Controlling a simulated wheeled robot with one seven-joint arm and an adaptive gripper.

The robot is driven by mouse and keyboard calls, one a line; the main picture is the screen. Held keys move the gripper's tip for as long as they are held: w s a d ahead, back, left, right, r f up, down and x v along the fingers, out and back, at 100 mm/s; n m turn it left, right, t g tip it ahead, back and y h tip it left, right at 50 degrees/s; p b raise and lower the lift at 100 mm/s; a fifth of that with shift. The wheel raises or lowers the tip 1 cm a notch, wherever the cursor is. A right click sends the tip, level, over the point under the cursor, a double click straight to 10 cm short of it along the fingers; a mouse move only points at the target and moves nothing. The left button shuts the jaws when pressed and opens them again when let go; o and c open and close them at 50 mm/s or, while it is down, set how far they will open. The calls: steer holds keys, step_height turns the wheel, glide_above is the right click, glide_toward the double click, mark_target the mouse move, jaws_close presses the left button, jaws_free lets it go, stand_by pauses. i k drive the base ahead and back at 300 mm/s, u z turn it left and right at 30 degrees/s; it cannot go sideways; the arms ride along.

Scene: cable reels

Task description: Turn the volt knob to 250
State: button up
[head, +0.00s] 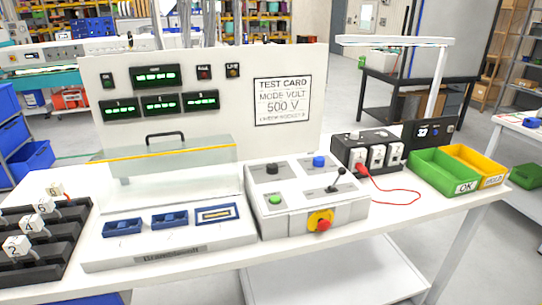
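A grey control box (315,213) stands on the white bench. On its top are a black knob (271,168) at the back left and a blue knob (319,161) at the back right. Their labels and scale marks are too small to read, so I cannot tell which is the volt knob or where it points. A test card (282,101) on the upright panel reads "MODE VOLT 500 V". My gripper is not in view.
Beside the knobs are a black lever (338,181), a green button (274,199) and a red stop button (323,225). A clear-covered fixture (170,158) stands left; a black socket box (366,152) with a red cable, a green bin (443,172) and a yellow bin (478,163) stand right.

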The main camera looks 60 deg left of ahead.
mark_target(320, 161)
steer(key=u, duration=1.75)
